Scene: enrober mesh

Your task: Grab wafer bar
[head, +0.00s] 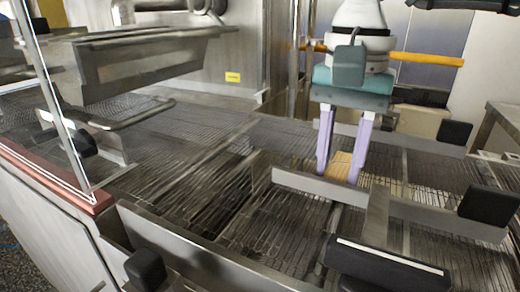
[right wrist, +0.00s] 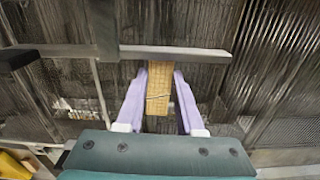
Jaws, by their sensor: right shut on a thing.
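The wafer bar (head: 341,165) is a tan, ridged bar low over the wire mesh belt, behind a metal rail. It also shows in the right wrist view (right wrist: 160,88), lengthwise between the purple fingers, its far end near the metal rail. My right gripper (head: 338,174), with a teal body and two purple fingers, points down and is shut on the wafer bar. The rail hides the bar's lower front in the head view, and I cannot tell whether the bar touches the mesh. My left gripper is not in view.
A metal guide rail (head: 430,215) with black knobs crosses the mesh belt (head: 190,150) close in front of the right gripper. A steel hood (head: 140,65) overhangs the belt at left, beside a clear panel's frame. The middle belt is bare.

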